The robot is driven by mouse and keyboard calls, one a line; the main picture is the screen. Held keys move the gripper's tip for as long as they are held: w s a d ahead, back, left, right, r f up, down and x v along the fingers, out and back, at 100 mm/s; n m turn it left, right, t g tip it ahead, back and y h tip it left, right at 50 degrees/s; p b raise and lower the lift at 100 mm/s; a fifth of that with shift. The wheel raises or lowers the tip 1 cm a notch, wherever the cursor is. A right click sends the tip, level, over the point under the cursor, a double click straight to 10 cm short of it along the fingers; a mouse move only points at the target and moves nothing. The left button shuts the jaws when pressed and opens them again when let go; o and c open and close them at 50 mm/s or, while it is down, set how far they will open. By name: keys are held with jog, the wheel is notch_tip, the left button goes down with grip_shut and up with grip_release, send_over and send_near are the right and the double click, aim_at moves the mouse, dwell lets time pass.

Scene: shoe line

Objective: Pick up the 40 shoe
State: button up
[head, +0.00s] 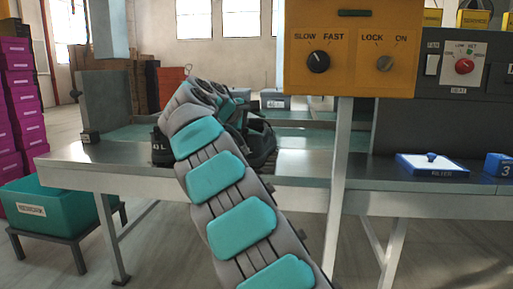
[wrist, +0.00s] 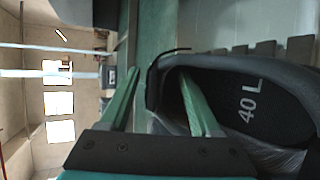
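The 40 shoe (wrist: 285,112) is dark, with "40 L" printed in white on its insole, and fills the right of the wrist view. My gripper (wrist: 160,75) has two green fingers, spread apart. One finger reaches into the shoe's opening and the other stays outside, with the shoe's rim between them. A gap shows between the fingers and the rim, so I see no firm grip. In the head view my arm reaches over the table and hides the gripper. A dark shoe (head: 263,145) shows partly behind the arm, and a dark piece marked "0L" (head: 159,149) shows to its left.
The metal table (head: 110,173) carries the shoe. An orange control box (head: 350,50) on a post stands right of the arm. A white-and-blue tray (head: 432,166) and a blue block (head: 497,166) lie further right. A green bin (head: 45,210) sits low at left beside purple boxes (head: 20,90).

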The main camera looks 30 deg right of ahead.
grip_shut()
jog(key=shift+r, duration=0.1)
dwell(1.1)
